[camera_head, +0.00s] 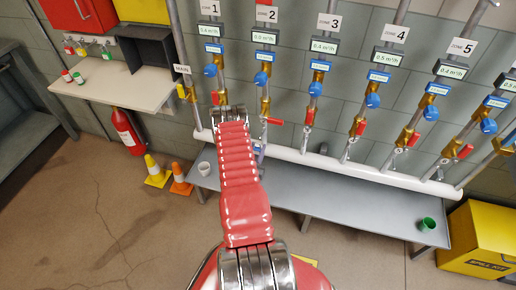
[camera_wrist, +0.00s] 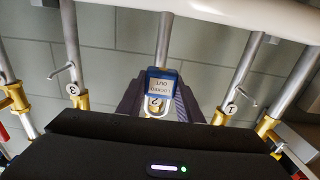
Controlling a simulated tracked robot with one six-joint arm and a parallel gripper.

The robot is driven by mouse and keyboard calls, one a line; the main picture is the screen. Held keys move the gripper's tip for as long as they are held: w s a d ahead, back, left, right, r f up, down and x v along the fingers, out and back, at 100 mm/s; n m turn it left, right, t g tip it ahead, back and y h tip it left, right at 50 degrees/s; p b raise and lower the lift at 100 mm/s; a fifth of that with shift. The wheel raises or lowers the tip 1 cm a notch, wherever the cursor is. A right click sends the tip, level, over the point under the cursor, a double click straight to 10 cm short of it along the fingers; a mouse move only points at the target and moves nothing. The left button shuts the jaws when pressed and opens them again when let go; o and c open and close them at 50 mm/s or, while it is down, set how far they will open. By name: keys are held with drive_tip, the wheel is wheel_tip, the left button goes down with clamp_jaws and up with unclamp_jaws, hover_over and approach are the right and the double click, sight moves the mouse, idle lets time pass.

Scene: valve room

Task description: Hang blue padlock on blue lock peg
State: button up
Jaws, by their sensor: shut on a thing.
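The blue padlock (camera_wrist: 163,84) is between the dark fingers of my gripper (camera_wrist: 158,107) in the wrist view. The round "2" tag shows through the shackle, upside down. The padlock is in front of the middle pipe; whether it touches anything is unclear. Bare metal pegs stick out by the "3" pipe (camera_wrist: 61,70) and the "1" pipe (camera_wrist: 243,93). I cannot make out a blue lock peg.
A white horizontal pipe (camera_head: 350,172) runs below several zone pipes with red-handled valves. A grey bench (camera_head: 345,215) stands below. At left, padlocks in other colours (camera_head: 80,50) hang above a shelf (camera_head: 115,88). Two cones (camera_head: 180,180) stand on the floor.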

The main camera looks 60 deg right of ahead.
drive_tip(key=shift+s+a, duration=0.1)
drive_tip(key=shift+a, duration=0.35)
idle(1.3)
drive_tip(key=w+a+r+n+t+y, duration=0.2)
drive_tip(key=w+a+r+n+t, duration=0.15)
drive_tip(key=w+a+r, duration=0.5)
drive_tip(key=w+a+r+n+t+y, duration=0.2)
drive_tip(key=w+a+r+t, duration=0.25)
drive_tip(key=w, duration=0.75)
drive_tip(key=w+a+r+n+t+y, duration=0.25)
drive_tip(key=w+a+r, duration=0.35)
drive_tip(key=w, duration=0.4)
drive_tip(key=w+a+r+n+t+y, duration=0.1)
drive_tip(key=a+r, duration=0.4)
drive_tip(key=a, duration=0.7)
drive_tip(key=w+a+r+n+t+y, duration=0.2)
drive_tip(key=a+r+y, duration=0.4)
drive_tip(key=a, duration=0.7)
drive_tip(key=w+a+r+n+t+y, duration=0.1)
drive_tip(key=w+a+r+n+y, duration=0.2)
drive_tip(key=a, duration=0.9)
wheel_tip(320, 180, up, 2)
drive_tip(key=shift+w+a+r+n+t+y, duration=0.2)
drive_tip(key=shift+w+n+t+y, duration=0.35)
drive_tip(key=shift+n, duration=0.55)
drive_tip(key=shift+s, duration=0.1)
